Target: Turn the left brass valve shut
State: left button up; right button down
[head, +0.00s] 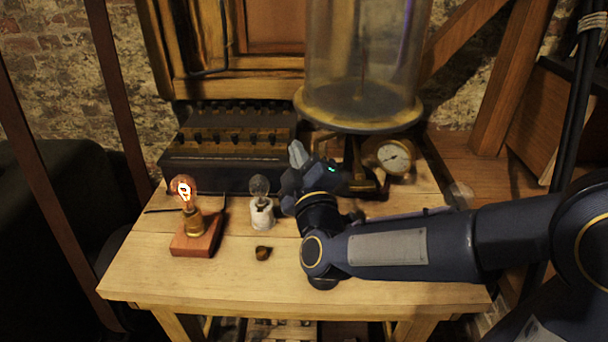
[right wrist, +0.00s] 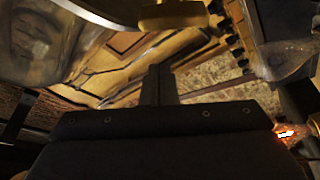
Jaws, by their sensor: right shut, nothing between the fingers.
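My right gripper (head: 298,153) is shut and empty, its fingers pointing up and away just left of the glass bell jar's stand. In the right wrist view its two fingers (right wrist: 160,84) are together. A brass part (right wrist: 172,16) shows above the fingertips there, apart from them; I cannot tell if it is the left valve. Brass piping (head: 372,186) runs under the jar, right of my gripper. I cannot make out the left brass valve in the head view; my gripper and forearm cover part of that area. My left gripper is not in view.
The bell jar (head: 362,60) stands at the back with a pressure gauge (head: 393,155) below it. A clear bulb on a white holder (head: 262,214) is close left of my gripper.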

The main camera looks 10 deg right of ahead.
jog(key=d+f, duration=0.1)
jog(key=s+d+f, duration=0.1)
jog(key=d, duration=0.1)
jog(key=shift+s+f, duration=0.1)
jog(key=shift+f, duration=0.1)
jog(key=shift+b, duration=0.45)
jog(key=shift+d+m+b, duration=0.1)
jog(key=shift+m+b, duration=0.25)
jog(key=shift+m, duration=0.15)
jog(key=shift+m+h+b, duration=0.3)
jog(key=shift+h+b, duration=0.1)
